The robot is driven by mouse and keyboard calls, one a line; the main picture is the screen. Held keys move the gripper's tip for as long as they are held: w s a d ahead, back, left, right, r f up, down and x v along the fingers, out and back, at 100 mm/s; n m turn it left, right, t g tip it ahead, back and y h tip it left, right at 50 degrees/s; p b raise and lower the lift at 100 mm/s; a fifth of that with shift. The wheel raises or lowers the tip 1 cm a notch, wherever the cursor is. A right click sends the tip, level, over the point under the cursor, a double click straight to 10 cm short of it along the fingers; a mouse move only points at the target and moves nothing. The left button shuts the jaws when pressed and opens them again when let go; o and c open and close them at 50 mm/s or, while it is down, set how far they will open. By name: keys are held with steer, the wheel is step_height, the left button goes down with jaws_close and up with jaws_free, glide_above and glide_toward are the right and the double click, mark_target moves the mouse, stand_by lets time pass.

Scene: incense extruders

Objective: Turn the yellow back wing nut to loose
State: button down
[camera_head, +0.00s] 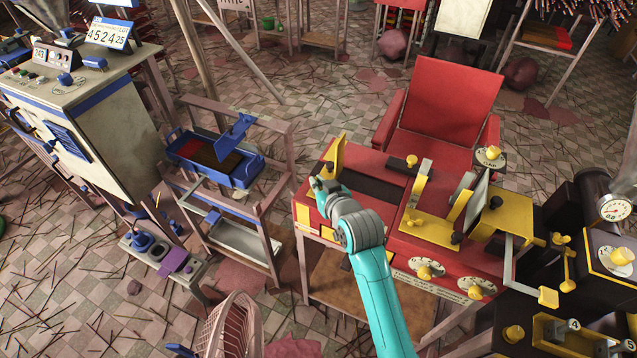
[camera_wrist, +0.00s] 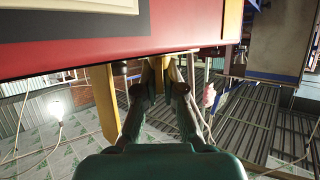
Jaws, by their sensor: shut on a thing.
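In the wrist view my gripper (camera_wrist: 160,88) is shut on a yellow piece (camera_wrist: 157,74), which I take to be the yellow back wing nut. It sits just under the edge of a red machine panel (camera_wrist: 200,42). The fingers hide most of its shape. In the head view my gripper (camera_head: 322,184) is at the left end of the red extruder table (camera_head: 345,205), beside an upright yellow plate (camera_head: 339,151). The wing nut's turn angle cannot be told.
A wooden rack with a blue tray (camera_head: 215,160) is at left. Dark machinery with a gauge (camera_head: 615,209) is at right. In the wrist view a yellow plate (camera_wrist: 104,103) hangs left of the fingers.

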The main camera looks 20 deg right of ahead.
steer(key=shift+n+y, duration=0.4)
steer(key=c, duration=1.3)
jaws_free()
steer(key=v, duration=1.2)
